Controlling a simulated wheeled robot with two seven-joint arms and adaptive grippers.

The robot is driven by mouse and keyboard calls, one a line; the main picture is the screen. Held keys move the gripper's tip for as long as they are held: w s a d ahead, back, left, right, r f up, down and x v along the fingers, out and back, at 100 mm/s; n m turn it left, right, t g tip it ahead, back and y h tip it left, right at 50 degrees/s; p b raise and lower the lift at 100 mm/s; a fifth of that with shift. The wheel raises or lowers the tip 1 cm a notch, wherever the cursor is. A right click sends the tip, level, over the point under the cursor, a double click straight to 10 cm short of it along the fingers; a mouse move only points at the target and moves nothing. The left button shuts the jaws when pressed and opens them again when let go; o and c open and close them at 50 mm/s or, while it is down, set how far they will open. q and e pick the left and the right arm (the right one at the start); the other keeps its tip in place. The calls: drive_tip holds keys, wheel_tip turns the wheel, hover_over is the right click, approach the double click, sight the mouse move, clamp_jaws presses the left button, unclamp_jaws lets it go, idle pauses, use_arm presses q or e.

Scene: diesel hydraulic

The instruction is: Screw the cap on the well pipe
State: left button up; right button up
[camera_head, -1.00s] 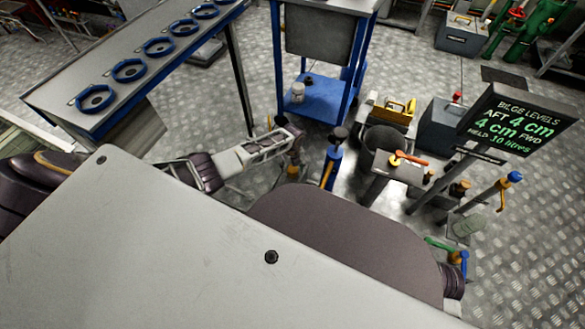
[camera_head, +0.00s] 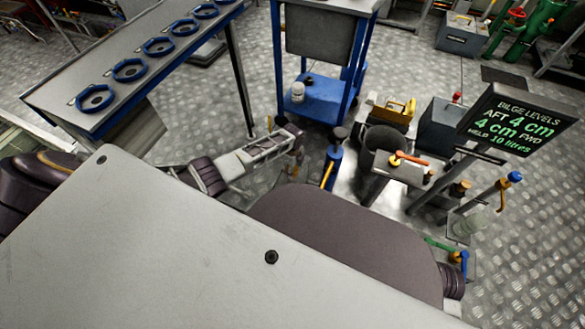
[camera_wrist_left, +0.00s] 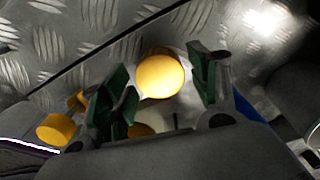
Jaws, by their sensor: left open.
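My left gripper (camera_head: 291,145) is in the head view, left of the blue stand pipe with the dark top (camera_head: 335,157). In the left wrist view my left gripper (camera_wrist_left: 163,88) is open, its green-padded fingers apart. A round yellow disc (camera_wrist_left: 160,73) lies in the gap between them, with clear space beside it; I cannot tell whether it is the cap or the top of the well pipe. A smaller yellow round piece (camera_wrist_left: 56,129) is outside the left finger. Another yellow part (camera_wrist_left: 141,130) shows low between the fingers. My right gripper is out of view.
A bench with blue rings (camera_head: 130,69) stands at the left, a blue trolley (camera_head: 322,99) at the back. A dark bucket (camera_head: 383,141), a small stand with an orange-handled tool (camera_head: 410,158), and a bilge level sign (camera_head: 515,120) are at the right. Chequered floor is open further right.

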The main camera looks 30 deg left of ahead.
use_arm(q)
drive_tip(key=n, duration=0.5)
drive_tip(key=shift+n, duration=2.8)
drive_tip(key=shift+c, duration=0.2)
drive_tip(key=c, duration=0.9)
drive_tip(key=shift+m, duration=3)
drive_tip(key=m, duration=0.6)
drive_tip(key=shift+m, duration=0.3)
drive_tip(key=o, duration=1.1)
drive_tip(key=shift+o, duration=0.2)
drive_tip(key=shift+r, duration=0.15)
